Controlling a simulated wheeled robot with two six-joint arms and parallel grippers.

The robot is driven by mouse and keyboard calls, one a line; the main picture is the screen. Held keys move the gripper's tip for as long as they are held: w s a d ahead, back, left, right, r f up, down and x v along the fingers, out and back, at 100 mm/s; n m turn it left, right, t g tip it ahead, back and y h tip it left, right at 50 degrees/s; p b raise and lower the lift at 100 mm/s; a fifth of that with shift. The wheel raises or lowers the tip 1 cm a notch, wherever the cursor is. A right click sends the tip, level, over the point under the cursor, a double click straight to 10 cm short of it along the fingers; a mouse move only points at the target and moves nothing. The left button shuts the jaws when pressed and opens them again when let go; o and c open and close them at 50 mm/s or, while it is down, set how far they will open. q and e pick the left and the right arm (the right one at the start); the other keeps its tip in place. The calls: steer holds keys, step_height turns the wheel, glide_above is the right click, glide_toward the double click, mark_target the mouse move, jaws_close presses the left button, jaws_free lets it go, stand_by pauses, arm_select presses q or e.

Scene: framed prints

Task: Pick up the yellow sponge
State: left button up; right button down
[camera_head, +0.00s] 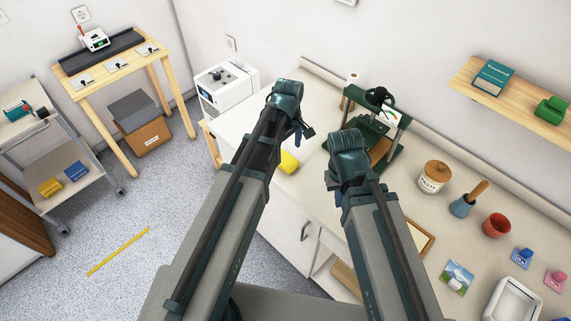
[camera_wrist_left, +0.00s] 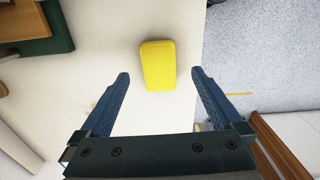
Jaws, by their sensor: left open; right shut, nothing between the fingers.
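The yellow sponge (camera_head: 289,162) lies on the light countertop near its front edge, partly hidden behind my left arm in the head view. In the left wrist view the sponge (camera_wrist_left: 158,65) lies flat, ahead of and between the fingertips. My left gripper (camera_wrist_left: 160,88) is open and empty, with blue fingers either side of the sponge's line and a gap to it. In the head view my left gripper (camera_head: 301,132) is over the counter, mostly hidden by its own wrist. My right arm reaches over the counter to the right; its gripper fingers are hidden behind the wrist.
A green press-like device (camera_head: 375,125) stands on the counter behind the grippers. A jar (camera_head: 434,177), a blue pot with a wooden handle (camera_head: 468,199) and a red cup (camera_head: 496,225) stand to the right. The counter around the sponge is clear, with the floor beyond its edge.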

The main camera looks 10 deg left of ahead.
mark_target(288, 161)
arm_select(q)
steer(key=shift+w+f+b, duration=0.2)
steer(key=shift+f+b, duration=2.4)
steer(key=shift+f, duration=0.1)
arm_select(e)
steer(key=shift+f, duration=2.65)
arm_select(q)
steer(key=shift+r, duration=0.1)
arm_select(e)
steer(key=shift+r, duration=0.1)
arm_select(q)
steer(key=c, duration=1.4)
